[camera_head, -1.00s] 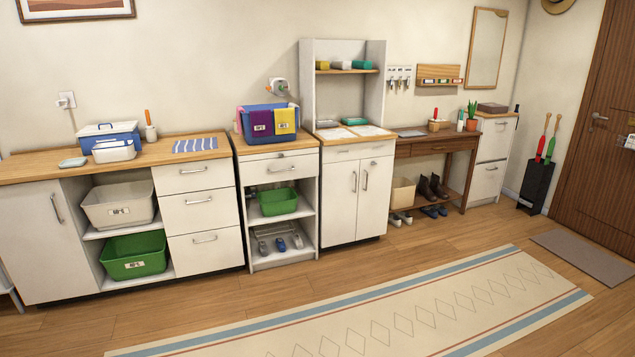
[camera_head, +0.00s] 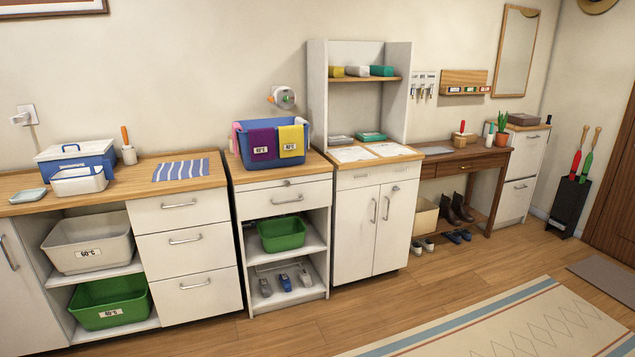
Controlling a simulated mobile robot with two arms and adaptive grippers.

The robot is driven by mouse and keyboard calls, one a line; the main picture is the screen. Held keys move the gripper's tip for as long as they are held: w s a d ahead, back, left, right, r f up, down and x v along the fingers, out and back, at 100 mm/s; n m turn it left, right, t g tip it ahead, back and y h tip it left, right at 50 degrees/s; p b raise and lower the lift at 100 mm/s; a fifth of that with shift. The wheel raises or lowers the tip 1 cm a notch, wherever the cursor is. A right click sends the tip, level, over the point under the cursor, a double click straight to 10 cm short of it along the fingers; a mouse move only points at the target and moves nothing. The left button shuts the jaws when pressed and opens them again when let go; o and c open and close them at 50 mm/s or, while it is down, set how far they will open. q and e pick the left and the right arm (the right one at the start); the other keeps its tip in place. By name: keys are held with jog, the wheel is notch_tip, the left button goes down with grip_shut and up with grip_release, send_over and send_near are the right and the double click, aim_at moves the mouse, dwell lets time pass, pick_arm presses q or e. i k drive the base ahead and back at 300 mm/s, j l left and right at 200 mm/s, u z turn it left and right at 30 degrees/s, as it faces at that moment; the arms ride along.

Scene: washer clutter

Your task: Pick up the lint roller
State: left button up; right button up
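A small upright white cylinder with an orange handle (camera_head: 128,152) stands on the wooden top of the left cabinet, near the wall. It may be the lint roller, but it is too small to tell for sure. A small item with a red handle (camera_head: 460,134) stands on the far wooden desk, and its kind is unclear too. Neither of my grippers shows in the head view.
A blue-and-white box (camera_head: 75,155), a white tub (camera_head: 80,181) and a striped cloth (camera_head: 181,170) share the left counter. A blue basket (camera_head: 273,158) stands on the middle cabinet. The wooden floor (camera_head: 300,335) before the cabinets is clear; a patterned rug (camera_head: 540,325) lies at right.

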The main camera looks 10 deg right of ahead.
aim_at(489, 138)
jog(key=i+l+z, duration=0.2)
jog(key=i+z, duration=0.15)
jog(key=i, duration=0.35)
jog(key=i+z, duration=0.4)
jog(key=i, duration=0.25)
jog(key=i+j+z, duration=0.2)
jog(key=i+z, duration=0.15)
jog(key=i, duration=0.35)
jog(key=i+l+u, duration=0.2)
jog(key=i, duration=0.4)
jog(key=i+l+u, duration=0.2)
jog(key=i, duration=0.35)
jog(key=i+l+u, duration=0.2)
jog(key=i+l, duration=0.2)
jog(key=i, duration=0.15)
